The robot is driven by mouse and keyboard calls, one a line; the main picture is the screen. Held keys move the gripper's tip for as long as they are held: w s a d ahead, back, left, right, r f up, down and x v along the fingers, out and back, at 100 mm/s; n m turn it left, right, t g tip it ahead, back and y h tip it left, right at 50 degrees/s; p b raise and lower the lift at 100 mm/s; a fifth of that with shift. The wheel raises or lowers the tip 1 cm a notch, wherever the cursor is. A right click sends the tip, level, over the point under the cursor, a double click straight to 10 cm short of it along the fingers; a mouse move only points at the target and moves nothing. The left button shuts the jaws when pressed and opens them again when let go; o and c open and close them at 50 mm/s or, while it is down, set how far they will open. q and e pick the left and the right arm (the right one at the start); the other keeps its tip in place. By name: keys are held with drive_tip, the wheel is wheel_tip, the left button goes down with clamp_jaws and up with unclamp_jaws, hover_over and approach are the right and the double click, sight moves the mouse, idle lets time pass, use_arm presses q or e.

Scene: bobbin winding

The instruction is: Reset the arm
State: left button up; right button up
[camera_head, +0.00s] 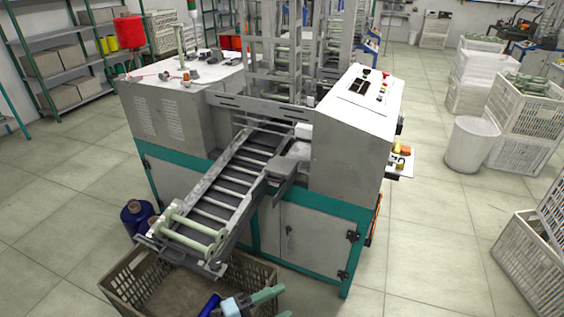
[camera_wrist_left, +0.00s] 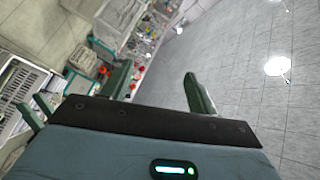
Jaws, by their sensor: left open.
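My left gripper (camera_head: 286,301) is at the bottom edge of the head view, just in front of the right end of a brown crate (camera_head: 190,262). Its two green fingers stand apart with nothing between them. The left wrist view also shows the gripper (camera_wrist_left: 158,72) with both fingers spread and empty, with the room and floor beyond them. The winding machine (camera_head: 165,108) stands in the middle of the head view, with a sloping chute (camera_head: 228,188) at its front. Pale green bobbins lie at the chute's lower end. My right gripper is not in view.
The brown crate sits on the floor below the chute, close to my left gripper. Blue cones (camera_head: 133,215) stand left of it. White crates (camera_head: 525,108) and a white bin (camera_head: 470,145) stand at the right. The floor (camera_head: 430,240) right of the machine is clear.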

use_arm(q)
drive_tip(key=s+a+f+n+t+y, duration=0.3)
drive_tip(key=a+n+y, duration=0.2)
drive_tip(key=n, duration=0.3)
drive_tip(key=s+a+f+n+t+y, duration=0.25)
drive_tip(key=a+f+n+y, duration=0.2)
drive_tip(key=n, duration=0.25)
drive_tip(key=s+a+f+n+g+y, duration=0.2)
drive_tip(key=s+a+f+n, duration=0.2)
drive_tip(key=s, duration=0.4)
drive_tip(key=s+a+f+n+g+y, duration=0.2)
drive_tip(key=s+a+f+n+g, duration=0.1)
drive_tip(key=s, duration=0.5)
drive_tip(key=shift+a+f+n, duration=0.7)
drive_tip(key=shift+a+f, duration=0.2)
drive_tip(key=shift+a, duration=0.35)
